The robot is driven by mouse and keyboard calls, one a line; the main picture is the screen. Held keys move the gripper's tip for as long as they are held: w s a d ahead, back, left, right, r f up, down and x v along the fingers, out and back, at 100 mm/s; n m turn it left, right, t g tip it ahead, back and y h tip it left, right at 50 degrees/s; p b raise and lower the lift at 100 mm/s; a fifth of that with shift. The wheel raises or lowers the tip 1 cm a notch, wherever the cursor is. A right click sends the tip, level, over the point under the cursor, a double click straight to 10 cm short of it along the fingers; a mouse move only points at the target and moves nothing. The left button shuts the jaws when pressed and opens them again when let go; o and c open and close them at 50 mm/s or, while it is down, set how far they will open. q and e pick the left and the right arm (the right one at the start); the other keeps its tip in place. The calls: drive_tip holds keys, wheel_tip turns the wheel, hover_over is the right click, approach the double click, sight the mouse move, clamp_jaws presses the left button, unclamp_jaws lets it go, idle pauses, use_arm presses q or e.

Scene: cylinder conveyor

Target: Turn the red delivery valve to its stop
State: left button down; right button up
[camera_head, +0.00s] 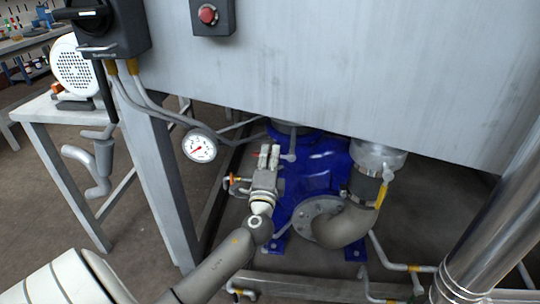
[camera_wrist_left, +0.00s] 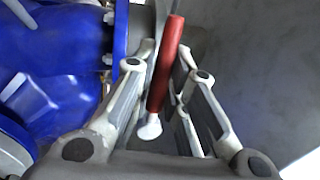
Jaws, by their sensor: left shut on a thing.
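The red delivery valve's handle (camera_wrist_left: 166,62) shows in the left wrist view as a long red lever with a white end, running between the fingers of my left gripper (camera_wrist_left: 163,58). The gripper is shut on this handle. In the head view my left gripper (camera_head: 269,157) is in front of the blue pump body, below the grey panel. Only a small red bit of the handle (camera_head: 256,155) shows beside the fingers there; the gripper hides most of the valve. I cannot tell the valve's exact angle. My right gripper is in neither view.
The blue pump (camera_head: 319,165) with a bent grey pipe (camera_head: 343,224) stands just right of the gripper. A pressure gauge (camera_head: 199,146) is to the left. The large grey panel (camera_head: 340,75) overhangs above. Thin pipes run along the floor in front.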

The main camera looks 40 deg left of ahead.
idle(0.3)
use_arm(q)
drive_tip(key=c, duration=1.4)
unclamp_jaws()
drive_tip(key=shift+c, duration=0.2)
drive_tip(key=v, duration=1.2)
drive_tip(key=shift+d, duration=0.1)
